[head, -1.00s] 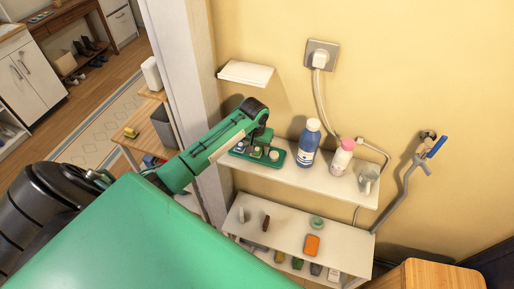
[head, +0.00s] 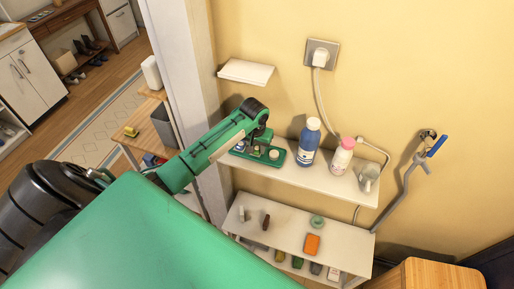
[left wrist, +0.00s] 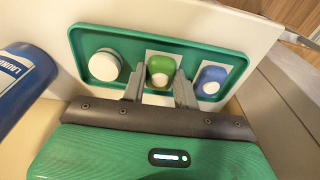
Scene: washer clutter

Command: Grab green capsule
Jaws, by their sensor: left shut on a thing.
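The green capsule (left wrist: 160,68), green with a white round face, is in the left wrist view in the middle of a green tray (left wrist: 122,38). My left gripper (left wrist: 160,85) is shut on it, one finger on each side. In the head view the tray (head: 281,143) is on the upper shelf, and my left gripper (head: 258,143) reaches down over it; the capsule is mostly hidden there. A blue capsule (left wrist: 210,80) is to its right and a round white piece (left wrist: 104,64) to its left in the tray. My right gripper is not seen.
A blue detergent bottle (head: 308,145), a white bottle with pink cap (head: 342,157) and a clear cup (head: 368,178) stand right of the tray. The lower shelf (head: 280,234) holds an orange box (head: 312,244) and small items. A door frame (head: 178,80) is close left.

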